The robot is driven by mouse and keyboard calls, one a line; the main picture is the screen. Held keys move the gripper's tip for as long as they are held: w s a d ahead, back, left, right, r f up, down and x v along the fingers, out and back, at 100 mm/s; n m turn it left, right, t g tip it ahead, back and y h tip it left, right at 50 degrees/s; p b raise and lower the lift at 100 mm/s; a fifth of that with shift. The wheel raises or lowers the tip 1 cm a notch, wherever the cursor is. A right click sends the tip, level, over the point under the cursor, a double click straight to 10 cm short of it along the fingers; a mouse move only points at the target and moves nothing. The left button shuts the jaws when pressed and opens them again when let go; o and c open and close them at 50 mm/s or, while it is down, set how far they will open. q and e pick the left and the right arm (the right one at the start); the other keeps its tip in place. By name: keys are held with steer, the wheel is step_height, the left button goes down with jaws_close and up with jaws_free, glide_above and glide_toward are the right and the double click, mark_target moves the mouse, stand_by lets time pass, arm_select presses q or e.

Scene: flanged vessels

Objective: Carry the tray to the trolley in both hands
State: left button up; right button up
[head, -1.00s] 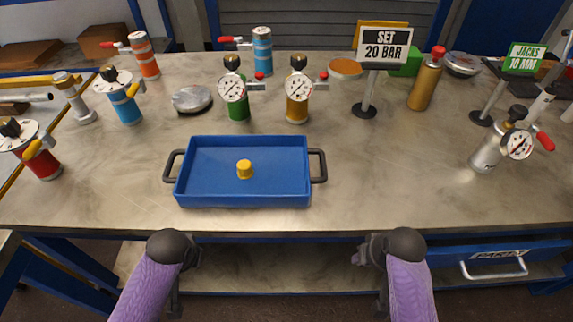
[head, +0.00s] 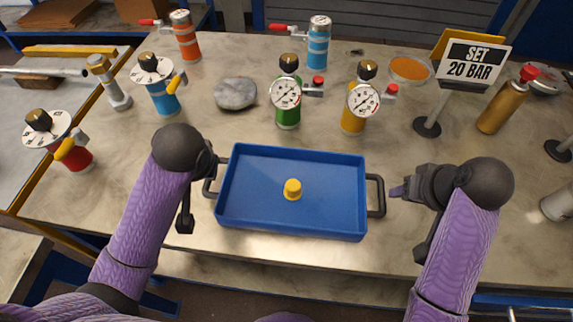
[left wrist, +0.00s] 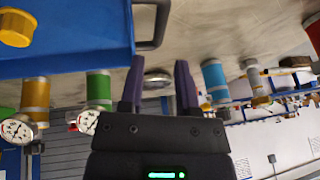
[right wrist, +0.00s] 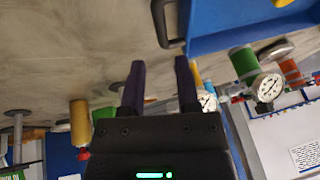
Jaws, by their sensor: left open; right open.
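The blue tray (head: 290,228) lies flat on the bench with a small yellow cap (head: 292,189) inside it. It has a dark handle at its left end (head: 208,182) and another at its right end (head: 377,196). My right gripper (head: 398,191) is open just right of the right handle, apart from it. My left gripper is mostly hidden behind its own wrist in the head view, beside the left handle; in the left wrist view its open fingers (left wrist: 160,85) are empty, with the handle (left wrist: 155,28) beyond them. The right wrist view also shows open, empty fingers (right wrist: 160,85) near a handle (right wrist: 166,25). No trolley can be made out.
Behind the tray stand a green vessel (head: 288,115) and a yellow vessel (head: 353,120) with gauges. A grey stone-like lump (head: 235,93) and a blue vessel (head: 163,98) are at the back left. A "SET 20 BAR" sign (head: 472,65) stands at the back right.

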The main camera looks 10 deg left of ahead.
mark_target(383, 197)
arm_select(q)
steer(key=x, duration=0.9)
steer(key=shift+w+f, duration=0.25)
steer(key=shift+f, duration=0.05)
arm_select(e)
steer(key=x, duration=1)
steer(key=shift+w+r, duration=0.1)
arm_select(q)
jaws_close()
arm_select(e)
jaws_close()
steer(key=shift+r, duration=0.1)
